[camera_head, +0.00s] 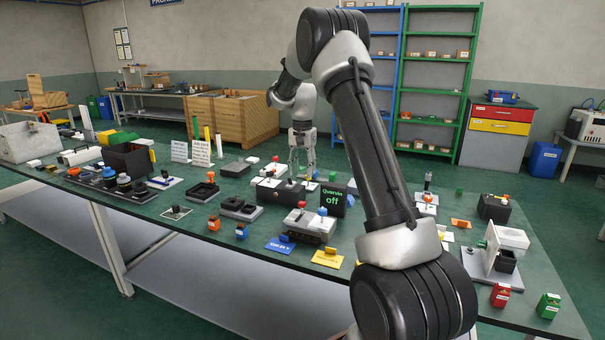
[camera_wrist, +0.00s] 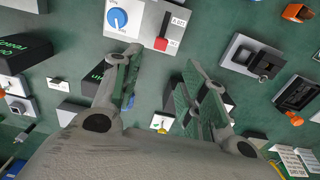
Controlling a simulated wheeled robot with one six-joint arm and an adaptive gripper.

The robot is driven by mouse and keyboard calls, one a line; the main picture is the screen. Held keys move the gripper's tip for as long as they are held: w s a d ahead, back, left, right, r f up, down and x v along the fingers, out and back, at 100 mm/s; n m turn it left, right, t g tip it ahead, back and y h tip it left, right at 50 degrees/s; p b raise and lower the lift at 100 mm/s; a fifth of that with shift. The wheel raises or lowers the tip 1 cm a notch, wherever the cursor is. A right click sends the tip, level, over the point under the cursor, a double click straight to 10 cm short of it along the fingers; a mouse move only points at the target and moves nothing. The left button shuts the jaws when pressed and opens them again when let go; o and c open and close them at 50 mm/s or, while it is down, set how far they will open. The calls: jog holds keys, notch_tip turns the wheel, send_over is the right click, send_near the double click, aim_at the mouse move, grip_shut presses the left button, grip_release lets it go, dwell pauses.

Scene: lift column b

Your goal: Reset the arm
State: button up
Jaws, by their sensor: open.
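My arm rises from the lower right of the head view, bends at the top and reaches down over the table. My gripper (camera_head: 301,165) hangs above the middle of the green table (camera_head: 185,230), pointing down. In the wrist view my gripper (camera_wrist: 158,88) has its two fingers spread apart, with nothing held between them. Below and between the fingers lie the green tabletop and a small white block. A grey panel with a blue dial and a red switch (camera_wrist: 161,44) is just beyond the fingertips in the picture; I cannot tell the height gap.
A grey control box (camera_head: 309,225), black trays (camera_head: 240,208) and a white machine (camera_head: 503,245) crowd the tabletop. Red (camera_head: 501,295) and green (camera_head: 548,306) boxes stand near the front right edge. Shelves stand behind.

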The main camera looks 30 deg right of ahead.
dwell(0.4)
jog(key=s+a+f+n+g, duration=0.1)
jog(key=s+f+n, duration=0.25)
jog(key=s, duration=0.25)
jog(key=s+a+r+n+t, duration=0.1)
jog(key=s+r, duration=0.4)
jog(key=s, duration=0.6)
jog(key=s+a+r+n+t, duration=0.2)
jog(key=s+a+r, duration=0.3)
jog(key=s, duration=0.7)
jog(key=s+a+r+n+t, duration=0.2)
jog(key=s+r, duration=0.4)
jog(key=s, duration=0.5)
jog(key=shift+s+a+r+n, duration=0.4)
jog(key=shift+a+n, duration=0.3)
jog(key=shift+n, duration=0.25)
